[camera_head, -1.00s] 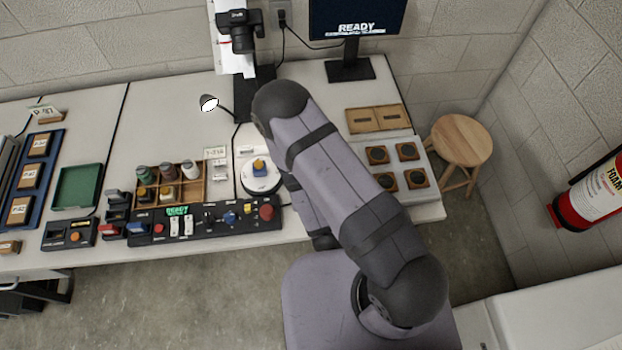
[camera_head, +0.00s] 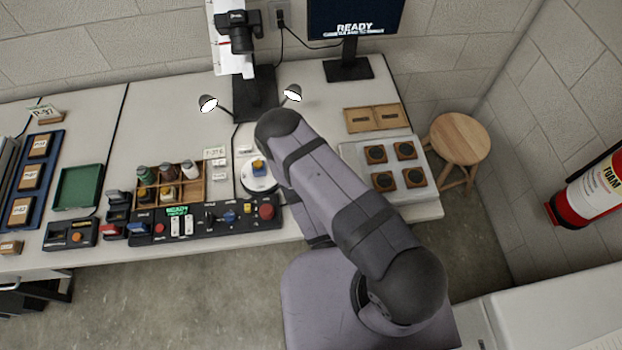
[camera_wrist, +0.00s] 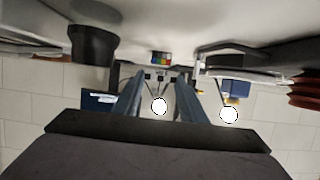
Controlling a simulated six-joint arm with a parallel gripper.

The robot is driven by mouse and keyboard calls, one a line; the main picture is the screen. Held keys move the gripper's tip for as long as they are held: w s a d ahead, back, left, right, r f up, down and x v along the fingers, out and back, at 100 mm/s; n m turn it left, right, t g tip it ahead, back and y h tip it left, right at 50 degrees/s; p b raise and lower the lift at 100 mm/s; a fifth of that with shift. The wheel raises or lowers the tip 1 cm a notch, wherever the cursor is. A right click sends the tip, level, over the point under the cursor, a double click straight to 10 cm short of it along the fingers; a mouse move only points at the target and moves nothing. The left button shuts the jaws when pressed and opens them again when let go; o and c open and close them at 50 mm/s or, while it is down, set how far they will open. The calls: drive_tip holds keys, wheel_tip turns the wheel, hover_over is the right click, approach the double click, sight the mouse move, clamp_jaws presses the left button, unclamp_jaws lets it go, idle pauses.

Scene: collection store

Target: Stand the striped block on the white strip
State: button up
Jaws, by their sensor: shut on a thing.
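A small block with red, yellow, green and blue patches, which I take as the striped block (camera_wrist: 161,57), shows at the tips of my gripper (camera_wrist: 160,76) in the wrist view. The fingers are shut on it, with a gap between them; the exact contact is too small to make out. In the head view my arm hides the gripper and the block. Small white pieces (camera_head: 218,164) lie left of the round white turntable (camera_head: 247,187); I cannot tell whether one is the white strip.
The black control panel (camera_head: 195,232) lies in front. Two lamps (camera_head: 208,103) flank the camera stand. A tray with round samples (camera_head: 430,185) is at right.

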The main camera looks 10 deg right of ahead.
drive_tip(key=shift+f+p, duration=0.45)
drive_tip(key=shift+f, duration=1.25)
drive_tip(key=shift+f, duration=0.2)
drive_tip(key=o, duration=1)
drive_tip(key=shift+p+v, duration=1.3)
drive_tip(key=shift+v, duration=2.35)
drive_tip(key=shift+a, duration=0.1)
